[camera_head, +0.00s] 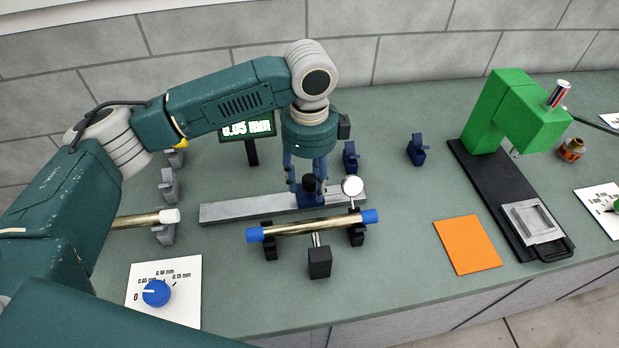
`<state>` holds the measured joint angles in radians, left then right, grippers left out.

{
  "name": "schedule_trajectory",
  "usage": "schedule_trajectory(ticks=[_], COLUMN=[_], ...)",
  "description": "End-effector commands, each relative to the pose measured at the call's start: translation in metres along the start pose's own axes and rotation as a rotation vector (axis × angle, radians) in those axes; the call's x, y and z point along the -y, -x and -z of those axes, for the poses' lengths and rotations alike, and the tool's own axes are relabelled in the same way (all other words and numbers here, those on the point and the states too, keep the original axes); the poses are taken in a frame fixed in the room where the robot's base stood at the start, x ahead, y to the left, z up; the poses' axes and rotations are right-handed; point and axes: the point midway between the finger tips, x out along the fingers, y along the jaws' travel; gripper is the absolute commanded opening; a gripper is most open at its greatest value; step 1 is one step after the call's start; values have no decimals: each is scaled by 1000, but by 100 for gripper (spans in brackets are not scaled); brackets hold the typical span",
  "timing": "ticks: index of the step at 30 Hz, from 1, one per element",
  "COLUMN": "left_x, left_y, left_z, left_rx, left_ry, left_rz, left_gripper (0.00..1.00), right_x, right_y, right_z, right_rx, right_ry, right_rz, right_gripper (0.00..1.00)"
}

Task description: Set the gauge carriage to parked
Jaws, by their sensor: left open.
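The gauge carriage (311,201) is a small blue block with a black knob (309,183) on top. It sits on a grey rail (240,211), right of the rail's middle. A round white dial gauge (352,186) stands just right of it, above the rod. My left gripper (308,187) reaches down from above, its fingers open on either side of the knob. I cannot tell whether they touch it. The fingers partly cover the carriage. My right gripper is not in view.
A brass rod (310,227) with blue ends lies on black supports in front of the rail. A display (247,128) reads 0.05 mm, partly covered by my arm. A blue dial knob (156,292) is front left. A green press (510,110) and orange pad (467,245) are right.

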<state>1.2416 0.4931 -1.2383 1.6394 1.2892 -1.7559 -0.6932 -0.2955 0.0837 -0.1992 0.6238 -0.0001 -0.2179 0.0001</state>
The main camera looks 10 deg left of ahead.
Motion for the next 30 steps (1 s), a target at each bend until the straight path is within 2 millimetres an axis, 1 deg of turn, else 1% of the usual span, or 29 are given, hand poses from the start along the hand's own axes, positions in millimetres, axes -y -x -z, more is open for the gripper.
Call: schedule_trajectory(ticks=[8, 9, 11, 12, 14, 15, 16, 23, 26, 29, 30], left_x=[0, 0, 0, 0, 0, 0, 0, -1, -6, -16, -21], left_y=[-3, -3, -3, -2, -2, -2, -2, -1, 1, 3, 3], left_z=[0, 0, 0, 0, 0, 0, 0, -2, -10, -24, -32], left_rx=[0, 0, 0, 0, 0, -1, 0, 0, -1, 1, 2], left_ry=[0, 1, 1, 1, 1, 1, 1, 2, 2, 5, 6], left_rz=[1, 0, 0, 0, 0, 0, 0, 0, -1, -3, -4], left_gripper=[43, 41, 29, 21, 9, 1, 0, 0, 0, 0, 0], right_x=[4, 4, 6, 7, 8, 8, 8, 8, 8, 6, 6], right_y=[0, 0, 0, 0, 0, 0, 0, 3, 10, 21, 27], right_z=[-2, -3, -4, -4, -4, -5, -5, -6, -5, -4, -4], right_rx=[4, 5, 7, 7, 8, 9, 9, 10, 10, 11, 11], right_ry=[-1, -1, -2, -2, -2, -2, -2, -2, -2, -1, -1], right_rz=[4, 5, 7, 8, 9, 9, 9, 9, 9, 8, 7], right_gripper=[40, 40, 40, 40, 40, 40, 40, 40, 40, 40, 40])
